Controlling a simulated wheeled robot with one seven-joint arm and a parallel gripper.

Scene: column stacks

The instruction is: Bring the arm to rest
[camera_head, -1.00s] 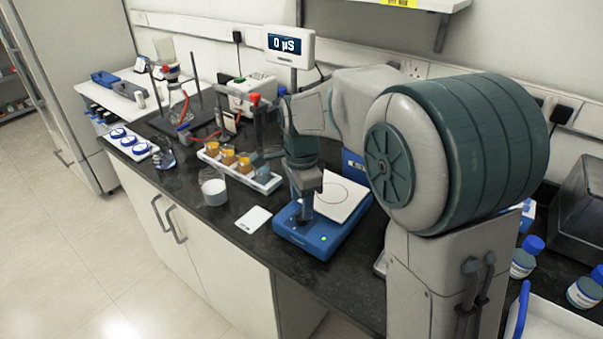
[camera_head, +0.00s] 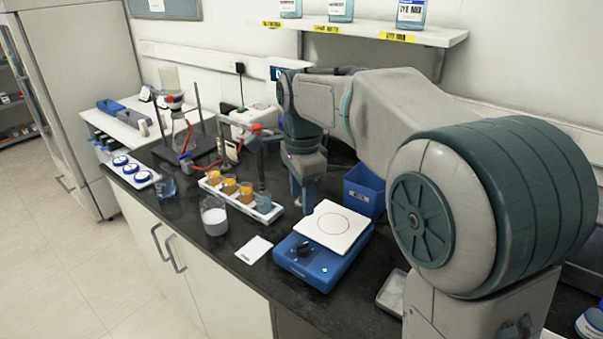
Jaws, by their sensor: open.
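My gripper (camera_head: 306,205) points down at the end of my arm, just behind the left part of a blue stirrer plate with a white top (camera_head: 335,225). Its jaws are open and nothing shows between them. The fingertips are small in the picture. My arm reaches in from the right and bends down at the wrist, above the dark bench (camera_head: 225,262).
A white rack (camera_head: 264,214) of several vials stands left of my gripper. A beaker of white liquid (camera_head: 214,216) and a white card (camera_head: 254,250) are in front. A blue bin (camera_head: 364,190) stands right. Stands with glassware are further left.

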